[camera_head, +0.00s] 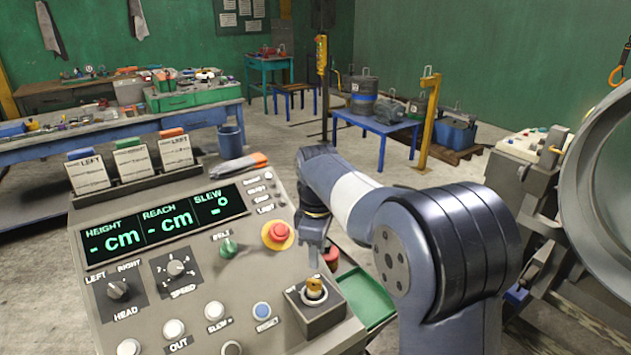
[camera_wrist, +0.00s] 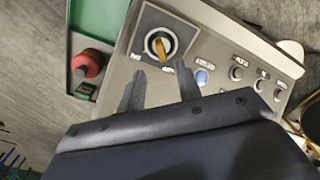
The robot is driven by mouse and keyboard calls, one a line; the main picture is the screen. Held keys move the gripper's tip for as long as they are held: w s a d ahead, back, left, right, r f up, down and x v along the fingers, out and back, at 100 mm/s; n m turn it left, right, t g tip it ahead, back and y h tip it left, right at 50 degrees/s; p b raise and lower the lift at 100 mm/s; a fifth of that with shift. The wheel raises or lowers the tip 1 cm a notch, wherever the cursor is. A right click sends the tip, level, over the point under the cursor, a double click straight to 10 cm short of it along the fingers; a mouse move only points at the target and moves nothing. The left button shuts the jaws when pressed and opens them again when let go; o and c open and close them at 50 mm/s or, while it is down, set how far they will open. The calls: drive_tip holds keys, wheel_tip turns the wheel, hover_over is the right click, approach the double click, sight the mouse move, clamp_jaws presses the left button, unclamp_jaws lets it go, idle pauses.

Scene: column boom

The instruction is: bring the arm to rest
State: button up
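My arm (camera_head: 350,195) reaches out from the lower right over the right side of the control panel (camera_head: 185,262). My gripper (camera_head: 314,235) points down beside the panel's right edge and is partly hidden by my arm. In the wrist view my gripper (camera_wrist: 161,78) shows two grey fingers standing apart with nothing between them. Just past the fingertips is the yellow key switch (camera_wrist: 160,45) on its dark square plate. The same key switch (camera_head: 315,289) shows at the panel's lower right in the head view. The fingers look apart from it, but the exact gap cannot be told.
A red emergency button (camera_head: 278,235) rises from the panel. A green tray (camera_head: 365,298) with a red knob (camera_head: 331,256) lies just right of the panel. A large metal ring (camera_head: 600,190) stands at right. Workbenches and a blue table (camera_head: 378,126) stand farther back.

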sight(317, 281)
wheel_tip(317, 281, down, 10)
drive_tip(key=shift+r+p, duration=0.15)
drive_tip(key=shift+p, duration=0.4)
